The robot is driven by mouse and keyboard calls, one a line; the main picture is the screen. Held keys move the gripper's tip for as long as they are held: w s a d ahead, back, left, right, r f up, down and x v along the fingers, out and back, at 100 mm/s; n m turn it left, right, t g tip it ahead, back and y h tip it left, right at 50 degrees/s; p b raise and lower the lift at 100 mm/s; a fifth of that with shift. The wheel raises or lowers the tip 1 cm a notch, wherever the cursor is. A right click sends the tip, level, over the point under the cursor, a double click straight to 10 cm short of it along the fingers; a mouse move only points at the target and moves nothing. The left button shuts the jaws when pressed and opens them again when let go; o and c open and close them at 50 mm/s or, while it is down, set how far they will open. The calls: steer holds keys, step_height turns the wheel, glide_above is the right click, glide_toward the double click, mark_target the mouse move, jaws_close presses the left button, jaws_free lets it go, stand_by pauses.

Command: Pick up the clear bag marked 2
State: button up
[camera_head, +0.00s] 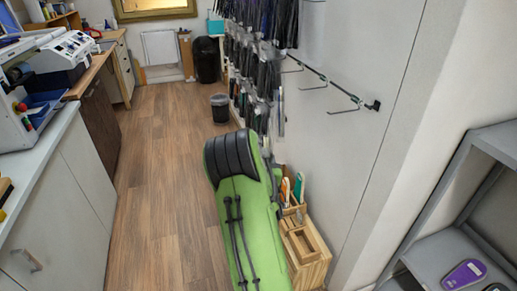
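Several packed dark items, some in what look like clear bags (262,82), hang in rows on the wall rack in the upper middle. They are small and crowded, and I cannot read a mark 2 on any of them. My gripper is not in view. A green arm link of mine with black cables fills the lower middle and stands in front of the floor and part of the wall side. No gripper fingers show near the hanging bags.
Bare hooks (322,82) stick out from the wall. A wooden box (307,250) with insoles stands beside my arm. A grey shelf (437,250) with a purple insole (464,273) is right. Counters (55,135) line the left. Wooden floor (160,190) is clear; a bin (220,108) stands farther back.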

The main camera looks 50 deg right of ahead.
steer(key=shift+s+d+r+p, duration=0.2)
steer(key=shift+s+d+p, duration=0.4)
steer(key=shift+p, duration=2.2)
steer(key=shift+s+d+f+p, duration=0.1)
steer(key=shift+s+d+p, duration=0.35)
steer(key=shift+p, duration=0.45)
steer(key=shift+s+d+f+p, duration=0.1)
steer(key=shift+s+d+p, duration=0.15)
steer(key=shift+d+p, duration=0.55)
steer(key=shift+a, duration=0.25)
